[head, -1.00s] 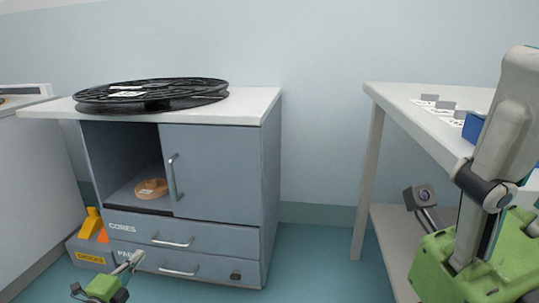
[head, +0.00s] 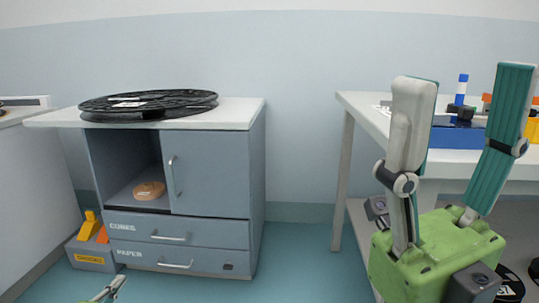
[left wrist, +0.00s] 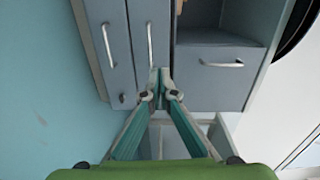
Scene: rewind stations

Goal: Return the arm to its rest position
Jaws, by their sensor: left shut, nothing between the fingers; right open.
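My left gripper (head: 116,283) shows only as a tip at the bottom edge of the head view, in front of the cabinet's lower drawer. In the left wrist view its two fingers (left wrist: 160,80) meet at the tips, shut and empty. The cabinet's drawers and handles lie beyond them; I cannot tell the gap. My right gripper (head: 466,75) is open and empty, fingers pointing up, in front of the right table (head: 362,104). The rest of both arms is out of view.
A blue-grey cabinet (head: 213,172) carries a black reel (head: 147,104). Its open left compartment holds a tan disc (head: 149,190). A grey bin (head: 90,256) stands on the floor at left. A blue box (head: 455,137) sits on the right table. Floor between cabinet and table is clear.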

